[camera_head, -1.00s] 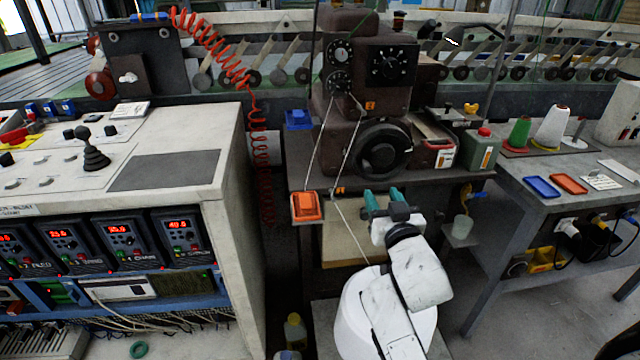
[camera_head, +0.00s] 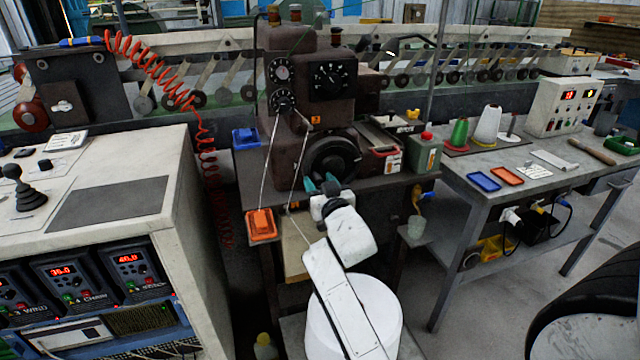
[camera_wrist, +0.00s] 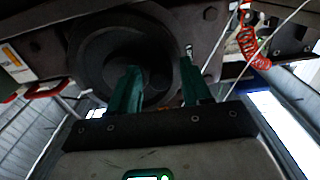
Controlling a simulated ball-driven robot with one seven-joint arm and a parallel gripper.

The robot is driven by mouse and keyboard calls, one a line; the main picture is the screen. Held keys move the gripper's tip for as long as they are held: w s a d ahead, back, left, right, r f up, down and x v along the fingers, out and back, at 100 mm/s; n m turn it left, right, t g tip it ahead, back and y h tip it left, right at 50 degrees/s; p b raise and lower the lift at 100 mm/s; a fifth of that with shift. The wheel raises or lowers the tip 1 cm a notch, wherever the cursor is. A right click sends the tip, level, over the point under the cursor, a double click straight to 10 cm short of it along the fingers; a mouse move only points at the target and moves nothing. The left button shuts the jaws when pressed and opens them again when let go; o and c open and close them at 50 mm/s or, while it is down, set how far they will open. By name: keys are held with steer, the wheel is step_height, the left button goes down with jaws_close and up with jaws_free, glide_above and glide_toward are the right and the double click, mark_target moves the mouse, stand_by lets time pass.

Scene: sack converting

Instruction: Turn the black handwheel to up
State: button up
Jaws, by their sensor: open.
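The black handwheel (camera_head: 333,158) is on the front of the brown sewing machine (camera_head: 291,150) in the head view. In the wrist view the handwheel (camera_wrist: 125,55) fills the upper middle, seen from close up. My gripper (camera_head: 321,184) is just below and in front of the wheel's lower edge. In the wrist view its two green fingers (camera_wrist: 158,88) stand apart, with the wheel's lower right rim behind and between them. I cannot tell whether they touch it. The wheel's lower edge is partly hidden by my gripper in the head view.
An orange tray (camera_head: 261,225) is at the bench's front left corner, with a thread running near it. A green can (camera_head: 425,153) and a red-and-white box stand right of the wheel. A grey table (camera_head: 480,165) with spools stands further right. A white control console (camera_head: 100,190) is at left.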

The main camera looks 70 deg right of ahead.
steer(key=shift+c, duration=0.2)
jaws_close()
stand_by(0.4)
